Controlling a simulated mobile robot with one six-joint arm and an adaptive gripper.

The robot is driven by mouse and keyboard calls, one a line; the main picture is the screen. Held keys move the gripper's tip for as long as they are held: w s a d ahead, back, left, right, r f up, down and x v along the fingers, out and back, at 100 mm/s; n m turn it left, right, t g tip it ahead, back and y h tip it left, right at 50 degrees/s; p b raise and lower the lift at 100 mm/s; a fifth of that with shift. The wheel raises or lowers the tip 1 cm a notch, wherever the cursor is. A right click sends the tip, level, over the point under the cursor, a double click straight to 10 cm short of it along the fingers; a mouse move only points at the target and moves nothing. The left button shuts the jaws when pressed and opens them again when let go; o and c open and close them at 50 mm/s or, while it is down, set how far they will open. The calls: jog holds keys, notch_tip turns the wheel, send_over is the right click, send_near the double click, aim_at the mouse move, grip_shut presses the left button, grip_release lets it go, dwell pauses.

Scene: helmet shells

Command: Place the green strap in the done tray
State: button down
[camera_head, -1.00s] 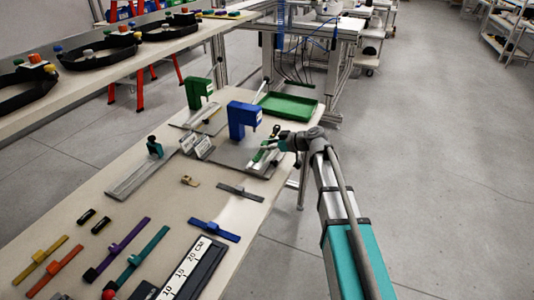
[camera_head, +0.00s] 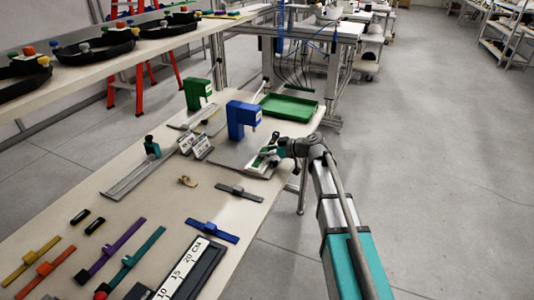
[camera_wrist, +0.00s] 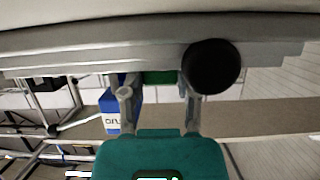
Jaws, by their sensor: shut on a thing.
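The green strap (camera_head: 262,161) is at the metal plate of the blue press, partly hidden by my gripper. My gripper (camera_head: 268,153) is over this plate, in front of the blue press, and shut on the strap. In the wrist view a green piece (camera_wrist: 160,77) shows between the two fingers of my gripper (camera_wrist: 158,90). I cannot tell whether the strap touches the plate. The done tray, a green tray (camera_head: 263,106), lies at the far end of the table, beyond the blue press, and looks empty.
The blue press (camera_head: 242,113) stands between my gripper and the tray's left part. A green press (camera_head: 196,88) stands farther left. Several loose straps, a ruler (camera_head: 183,268) and a slide rail (camera_head: 128,181) lie nearer on the table. The right table edge is close to my arm.

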jog(key=shift+f, duration=0.2)
jog(key=shift+c, duration=1.7)
grip_release()
jog(key=shift+d, duration=0.1)
jog(key=p+v, duration=0.4)
jog(key=v, duration=0.9)
jog(key=shift+d+p, duration=0.3)
jog(key=shift+p, duration=0.1)
jog(key=shift+s+r, duration=0.1)
jog(key=shift+s, duration=0.05)
jog(key=s+d+f+m+g+h, duration=0.1)
jog(key=s+d+f+m+h, duration=0.2)
jog(key=s, duration=0.4)
jog(key=s+d+f+m+g+h, duration=0.2)
jog(key=s+d+f+m+h, duration=0.2)
jog(key=s+m+h, duration=0.1)
jog(key=s+d+f+m+g+h, duration=0.1)
jog(key=s+d+f+m+h, duration=0.2)
jog(key=s+m, duration=0.3)
jog(key=s+f+h, duration=0.1)
jog(key=s, duration=0.2)
jog(key=shift+s+d+f+g+h, duration=0.2)
jog(key=shift+d+f+g+h, duration=0.05)
jog(key=shift+d+g+h, duration=0.1)
